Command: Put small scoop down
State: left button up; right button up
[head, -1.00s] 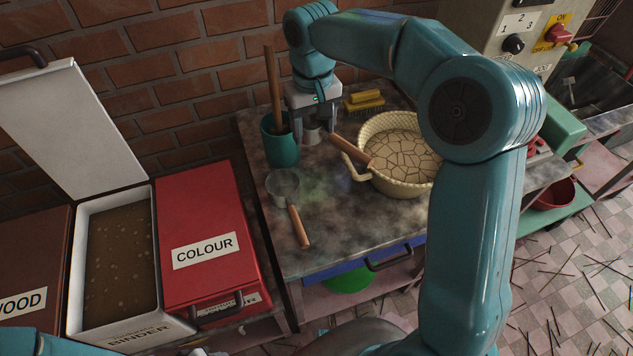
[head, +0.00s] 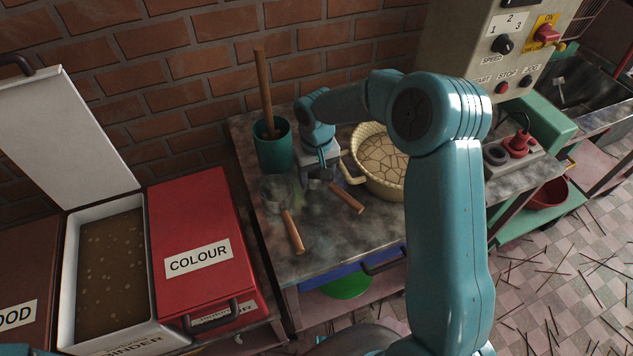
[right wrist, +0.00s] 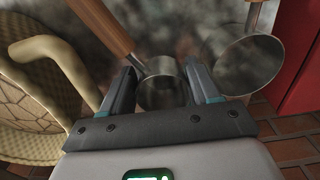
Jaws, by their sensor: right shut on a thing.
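My right gripper (head: 319,179) is shut on the small scoop, low at the worktop (head: 330,237). The small scoop's wooden handle (head: 347,197) points toward the front right; its cup is mostly hidden by the fingers in the head view. In the right wrist view the metal cup (right wrist: 160,92) sits between the two fingers (right wrist: 162,88). I cannot tell whether the cup touches the worktop. A larger scoop (head: 278,191) with a wooden handle (head: 293,232) lies just left of it. My left gripper is not in view.
A green pot (head: 274,152) holding a wooden stick stands behind the larger scoop. A cream basin (head: 358,178) with a cracked brown filling is close on the right. A red COLOUR bin (head: 197,220) stands left of the worktop. The front of the worktop is clear.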

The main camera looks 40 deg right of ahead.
aim_at(316, 184)
notch_tip(316, 184, down, 3)
jog(key=shift+f, duration=0.15)
jog(key=shift+f, duration=0.2)
jog(key=o, duration=0.9)
jog(key=shift+c, duration=0.2)
jog(key=shift+r, duration=0.1)
